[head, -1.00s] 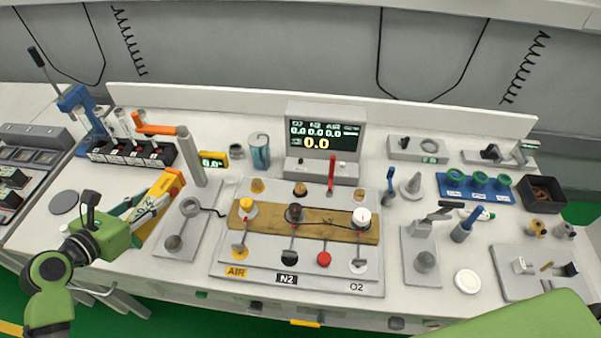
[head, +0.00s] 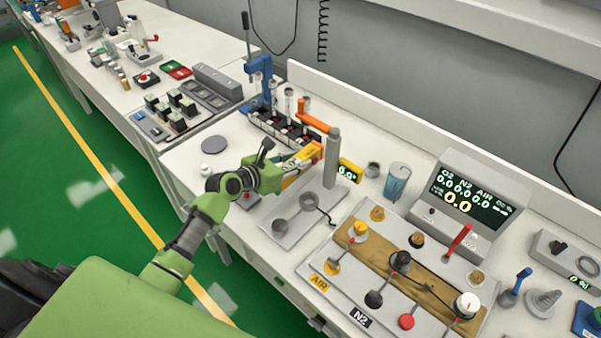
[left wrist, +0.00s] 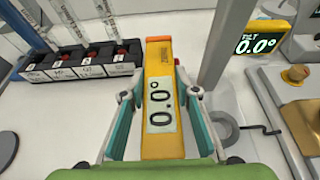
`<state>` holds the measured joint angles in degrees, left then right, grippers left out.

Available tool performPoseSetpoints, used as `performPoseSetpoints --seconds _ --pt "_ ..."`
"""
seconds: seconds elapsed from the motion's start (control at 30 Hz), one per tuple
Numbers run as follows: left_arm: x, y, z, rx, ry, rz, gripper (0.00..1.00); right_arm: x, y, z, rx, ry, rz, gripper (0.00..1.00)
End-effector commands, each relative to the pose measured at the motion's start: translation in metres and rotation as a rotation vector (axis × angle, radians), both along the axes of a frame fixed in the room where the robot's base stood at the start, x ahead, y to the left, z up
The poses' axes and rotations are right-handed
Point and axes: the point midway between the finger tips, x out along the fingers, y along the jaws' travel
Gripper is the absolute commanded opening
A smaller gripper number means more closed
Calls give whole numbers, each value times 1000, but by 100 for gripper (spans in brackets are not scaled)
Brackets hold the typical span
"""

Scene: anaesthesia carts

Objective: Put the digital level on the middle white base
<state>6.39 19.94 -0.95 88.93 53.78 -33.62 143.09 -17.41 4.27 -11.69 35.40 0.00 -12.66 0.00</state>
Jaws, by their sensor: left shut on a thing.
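The digital level is a long yellow-orange bar with a pale 0.0° display. In the head view the level (head: 303,158) is beside the grey post, partly hidden by my left gripper (head: 285,165). In the left wrist view the level (left wrist: 158,65) lies lengthwise between the teal-edged fingers of my left gripper (left wrist: 160,95), which is shut on it. I cannot tell whether the level touches the table. A pale base plate (head: 322,218) with a round fitting is just right of the gripper. I cannot tell which base is the middle one. My right gripper is not in view.
A grey post (head: 331,160) with an orange handle stands close to the level, with a small yellow tilt display (head: 350,170) to its right. A black rack (head: 285,132) stands behind. The gas panel (head: 385,325) is at the right. A grey disc (head: 214,145) lies left.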

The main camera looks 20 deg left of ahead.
Motion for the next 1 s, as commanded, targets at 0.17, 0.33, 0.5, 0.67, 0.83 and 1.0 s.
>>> performPoseSetpoints --seconds 0.17,0.33,0.5,0.67,0.83,1.0 --pt "0 1 -20 0 0 1 0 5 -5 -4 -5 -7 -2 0" --pt "1 1 -40 2 -3 1 0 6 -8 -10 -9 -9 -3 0" --pt "1 0 -41 0 -4 1 0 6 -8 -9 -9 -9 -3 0" --pt "1 0 -42 -1 -4 1 0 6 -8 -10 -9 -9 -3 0" --pt "0 0 -45 0 -1 0 45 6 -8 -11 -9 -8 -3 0" --pt "0 0 -45 0 -1 0 45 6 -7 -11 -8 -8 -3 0"
